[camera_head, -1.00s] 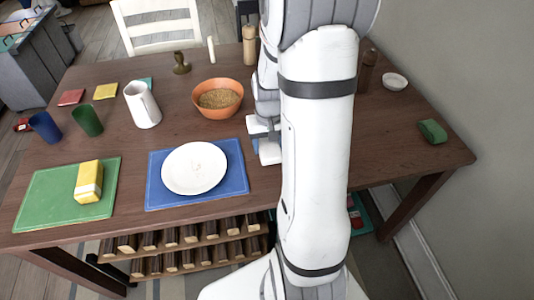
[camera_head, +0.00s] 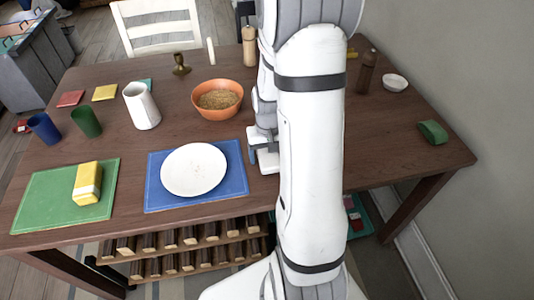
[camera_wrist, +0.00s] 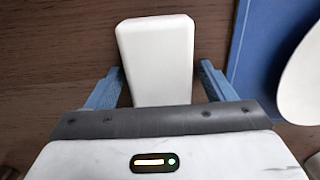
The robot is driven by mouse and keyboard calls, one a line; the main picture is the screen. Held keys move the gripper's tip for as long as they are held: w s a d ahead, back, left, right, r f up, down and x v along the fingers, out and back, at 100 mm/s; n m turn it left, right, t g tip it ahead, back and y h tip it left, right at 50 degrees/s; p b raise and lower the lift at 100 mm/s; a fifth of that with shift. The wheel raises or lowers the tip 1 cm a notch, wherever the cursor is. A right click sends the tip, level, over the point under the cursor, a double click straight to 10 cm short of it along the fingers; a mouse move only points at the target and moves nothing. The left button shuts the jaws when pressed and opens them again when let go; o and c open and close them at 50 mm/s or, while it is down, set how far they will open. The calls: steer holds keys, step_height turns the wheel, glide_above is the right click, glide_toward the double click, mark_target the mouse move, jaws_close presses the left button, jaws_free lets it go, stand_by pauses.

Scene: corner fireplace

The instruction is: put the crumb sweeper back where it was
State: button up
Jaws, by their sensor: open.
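The crumb sweeper appears to be the white, round-edged block (camera_wrist: 157,60) on the dark wood in the wrist view. My open gripper (camera_wrist: 160,72) has its two blue fingers on either side of the block's near part, with a visible gap on the right. Whether either finger touches it is unclear. In the head view my gripper (camera_head: 264,158) is low over the table (camera_head: 380,150), just right of the blue placemat (camera_head: 240,180). There the sweeper cannot be told apart from my gripper and arm.
A white plate (camera_head: 193,169) lies on the blue placemat, close to my gripper. An orange bowl (camera_head: 217,100) stands behind it. The table's front right is clear.

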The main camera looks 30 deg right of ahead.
steer(key=shift+r, duration=0.1)
step_height(320, 180, up, 12)
steer(key=p, duration=0.2)
steer(key=s+a+r+n+t, duration=0.2)
steer(key=s+a+r, duration=0.5)
steer(key=s+a, duration=0.5)
steer(key=shift+a+r+n, duration=0.3)
steer(key=shift+r+n, duration=0.05)
steer(key=shift+n, duration=0.25)
steer(key=shift+r, duration=0.1)
steer(key=shift+t, duration=0.3)
steer(key=p+v, duration=0.2)
steer(key=v, duration=0.1)
steer(key=p+v, duration=0.1)
steer(key=p, duration=0.1)
steer(key=shift+w+r, duration=0.3)
steer(key=shift+r, duration=0.1)
